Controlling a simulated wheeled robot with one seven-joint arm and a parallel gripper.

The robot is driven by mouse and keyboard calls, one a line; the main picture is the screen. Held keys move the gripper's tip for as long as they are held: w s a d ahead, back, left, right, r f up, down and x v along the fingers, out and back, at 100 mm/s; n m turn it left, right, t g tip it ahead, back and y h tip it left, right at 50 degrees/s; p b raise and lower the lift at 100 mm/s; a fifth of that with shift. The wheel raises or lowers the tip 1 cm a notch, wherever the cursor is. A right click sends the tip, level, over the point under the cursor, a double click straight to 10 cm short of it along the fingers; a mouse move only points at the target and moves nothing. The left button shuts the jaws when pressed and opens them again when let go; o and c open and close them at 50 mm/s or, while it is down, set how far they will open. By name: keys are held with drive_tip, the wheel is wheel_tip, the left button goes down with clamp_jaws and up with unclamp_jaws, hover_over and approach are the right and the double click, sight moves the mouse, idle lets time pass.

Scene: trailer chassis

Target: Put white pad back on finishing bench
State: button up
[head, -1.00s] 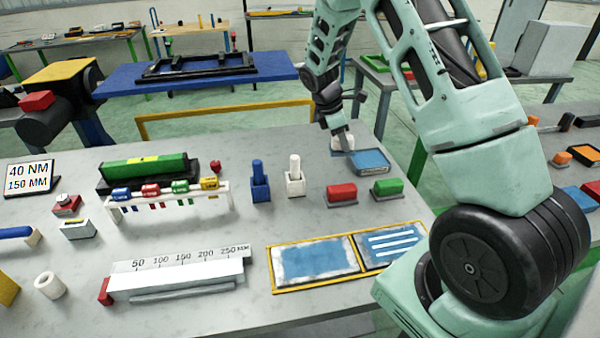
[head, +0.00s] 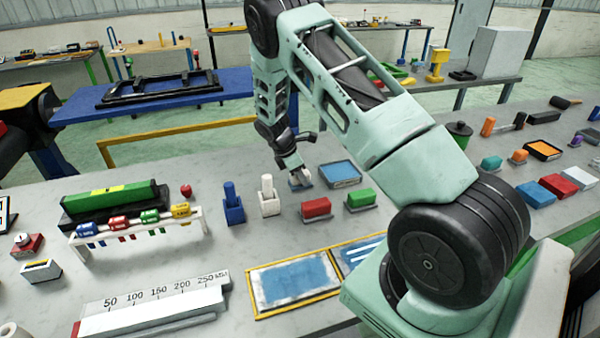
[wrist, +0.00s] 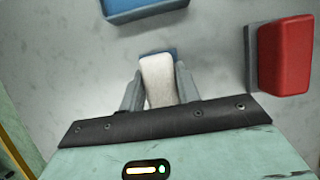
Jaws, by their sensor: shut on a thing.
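The white pad (head: 299,177) is between the fingers of my gripper (head: 296,171), which is shut on it. In the wrist view the pad (wrist: 158,80) points away from me between the two grey fingers (wrist: 157,92). A blue strip (wrist: 176,53) shows at its far end; I cannot tell whether it belongs to the pad or lies under it. The gripper is low over the grey bench (head: 215,260), behind the red pad (head: 316,208) and left of the blue tray (head: 340,174). I cannot tell if the white pad touches the bench.
The green pad (head: 361,198) sits right of the red one. A blue holder (head: 233,208) and a white holder (head: 268,202) stand to the left. A yellow-framed panel (head: 297,280) lies in front. Another bench at right holds a blue block (head: 534,194) and other items.

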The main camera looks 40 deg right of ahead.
drive_tip(key=shift+f, duration=0.2)
drive_tip(key=o, duration=1.1)
drive_tip(key=shift+r, duration=0.1)
